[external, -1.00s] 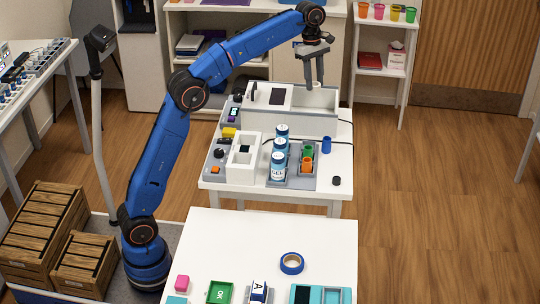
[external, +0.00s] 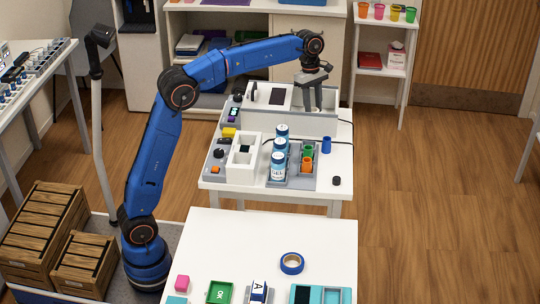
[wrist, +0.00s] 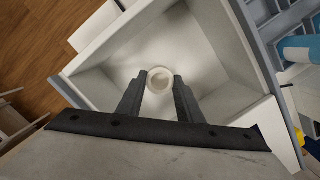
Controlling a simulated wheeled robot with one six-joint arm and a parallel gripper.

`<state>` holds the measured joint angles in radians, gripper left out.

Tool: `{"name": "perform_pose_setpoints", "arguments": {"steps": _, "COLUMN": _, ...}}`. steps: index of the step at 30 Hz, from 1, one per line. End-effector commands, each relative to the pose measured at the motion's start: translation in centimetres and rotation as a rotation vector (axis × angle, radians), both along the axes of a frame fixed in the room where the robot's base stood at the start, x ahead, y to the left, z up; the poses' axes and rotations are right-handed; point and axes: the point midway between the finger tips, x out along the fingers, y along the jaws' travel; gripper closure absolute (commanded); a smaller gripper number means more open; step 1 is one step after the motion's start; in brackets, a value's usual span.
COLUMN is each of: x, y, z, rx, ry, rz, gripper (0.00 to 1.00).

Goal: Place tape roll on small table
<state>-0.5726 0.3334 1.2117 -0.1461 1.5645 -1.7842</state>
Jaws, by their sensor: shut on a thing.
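My gripper (external: 312,106) reaches down into an open white bin on the rear white table. In the wrist view my gripper (wrist: 161,84) has its two dark fingers on either side of a small pale ring (wrist: 161,69), which looks like a tape roll, and is shut on it. The ring is inside the bin; whether it touches the floor of the bin cannot be told. In the external view the bin wall hides it. A blue tape roll (external: 291,263) lies flat on the front white table (external: 240,235), apart from my gripper.
The white bin (wrist: 117,48) has walls around my fingers. Blue-and-white bottles (external: 278,165) and small coloured cups stand in a grey tray in front of it.

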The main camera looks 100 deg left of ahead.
Motion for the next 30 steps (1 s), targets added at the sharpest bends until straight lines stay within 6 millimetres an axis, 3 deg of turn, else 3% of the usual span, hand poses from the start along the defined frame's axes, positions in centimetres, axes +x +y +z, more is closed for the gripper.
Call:
{"name": "perform_pose_setpoints", "arguments": {"steps": 4, "x": -0.03, "y": -0.02, "z": -1.14, "rx": 0.0, "ry": 0.0, "rz": 0.0, "gripper": 0.88}}
{"name": "perform_pose_setpoints", "arguments": {"steps": 15, "x": -0.01, "y": -0.01, "z": -1.47, "rx": -0.001, "ry": 0.001, "rz": 0.0, "gripper": 0.88}}
{"name": "perform_pose_setpoints", "arguments": {"steps": 16, "x": -0.01, "y": -0.02, "z": -1.5, "rx": 0.0, "ry": 0.0, "rz": 0.0, "gripper": 0.65}}
{"name": "perform_pose_setpoints", "arguments": {"steps": 18, "x": -0.01, "y": -0.01, "z": -1.47, "rx": 0.0, "ry": 0.0, "rz": 0.0, "gripper": 0.49}}
{"name": "perform_pose_setpoints", "arguments": {"steps": 30, "x": -0.02, "y": 0.03, "z": -0.93, "rx": 0.001, "ry": -0.001, "rz": 0.0, "gripper": 0.49}}
